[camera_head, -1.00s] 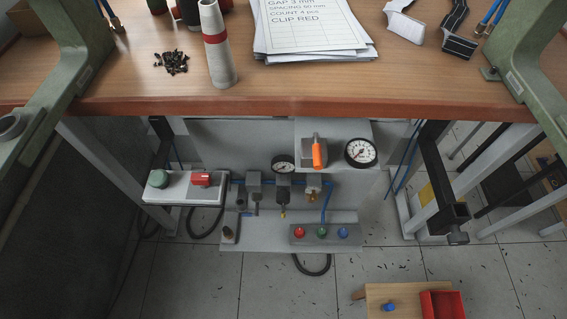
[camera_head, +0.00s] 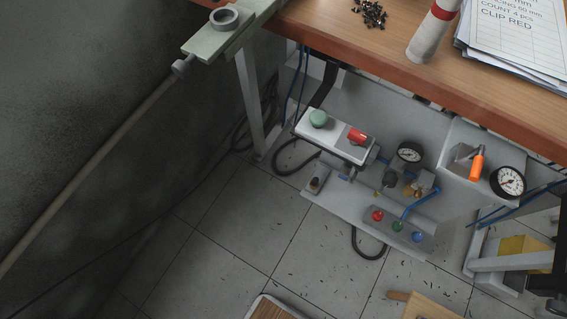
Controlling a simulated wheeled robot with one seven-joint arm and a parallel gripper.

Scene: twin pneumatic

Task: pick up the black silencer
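My gripper is not in view. A small dark upright piece (camera_head: 315,185) stands at the left end of the grey base plate (camera_head: 333,204) under the bench. It may be the black silencer, but it is too small to tell. Another dark rounded part (camera_head: 390,178) hangs in the row of pneumatic units below the small gauge (camera_head: 410,152). I cannot tell whether that one is a silencer. Nothing touches either part except the panel fittings.
A white box with a green button (camera_head: 319,118) and a red switch (camera_head: 357,135) sits above the plate. An orange-handled lever (camera_head: 477,164) and large gauge (camera_head: 507,182) are at right. The wooden bench top (camera_head: 330,40) overhangs.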

